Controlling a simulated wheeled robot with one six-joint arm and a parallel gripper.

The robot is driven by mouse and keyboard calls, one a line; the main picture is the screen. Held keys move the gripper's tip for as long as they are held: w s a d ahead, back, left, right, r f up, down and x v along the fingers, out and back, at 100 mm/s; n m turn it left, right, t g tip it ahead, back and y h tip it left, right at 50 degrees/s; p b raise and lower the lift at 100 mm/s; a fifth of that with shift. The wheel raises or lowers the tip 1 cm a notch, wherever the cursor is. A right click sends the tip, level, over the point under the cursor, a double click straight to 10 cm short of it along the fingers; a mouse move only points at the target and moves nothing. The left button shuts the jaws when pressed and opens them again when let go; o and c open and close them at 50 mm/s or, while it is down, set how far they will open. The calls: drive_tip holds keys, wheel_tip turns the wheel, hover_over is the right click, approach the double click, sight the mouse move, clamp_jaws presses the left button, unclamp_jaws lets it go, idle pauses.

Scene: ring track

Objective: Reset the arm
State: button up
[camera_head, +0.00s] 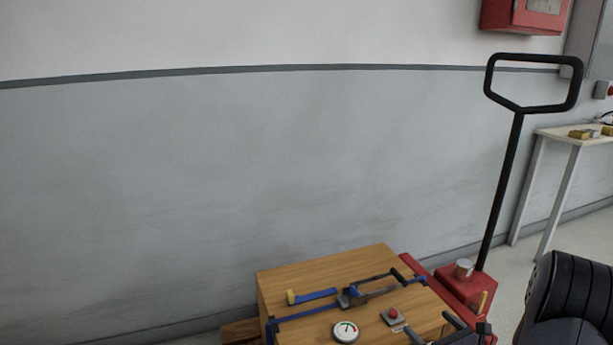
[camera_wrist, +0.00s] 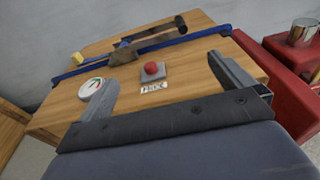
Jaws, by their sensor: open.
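My gripper (camera_wrist: 165,92) is open and empty in the wrist view, its two fingers spread wide. Between and beyond the fingers is a red push button (camera_wrist: 151,69) on a grey square base, with a small printed label (camera_wrist: 154,87) in front of it. The button also shows in the head view (camera_head: 393,314) on top of a wooden box (camera_head: 320,268). In the head view, parts of my gripper (camera_head: 448,328) show at the bottom, by the box's right edge. My dark arm (camera_head: 572,300) fills the lower right corner.
On the box are a round gauge (camera_head: 345,331), a hammer (camera_head: 370,283), a blue bar (camera_head: 310,314) and a yellow-and-blue tool (camera_head: 313,296). A red pallet jack (camera_head: 463,287) with a tall black handle (camera_head: 502,185) stands right of it, carrying a metal can (camera_head: 464,268). A table (camera_head: 572,136) stands farther right. A wall is behind.

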drive_tip(key=a+r+p, duration=0.4)
drive_tip(key=r+p, duration=0.4)
drive_tip(key=r, duration=0.2)
drive_tip(key=a+r+p, duration=0.3)
drive_tip(key=r+p, duration=0.6)
drive_tip(key=r, duration=0.1)
drive_tip(key=a+r+p, duration=0.4)
drive_tip(key=r+p, duration=0.5)
drive_tip(key=r, duration=0.2)
drive_tip(key=shift+w+a+t, duration=0.3)
drive_tip(key=shift+w+a, duration=0.05)
drive_tip(key=shift+w, duration=0.1)
drive_tip(key=shift+r+h, duration=0.1)
drive_tip(key=shift+h, duration=0.2)
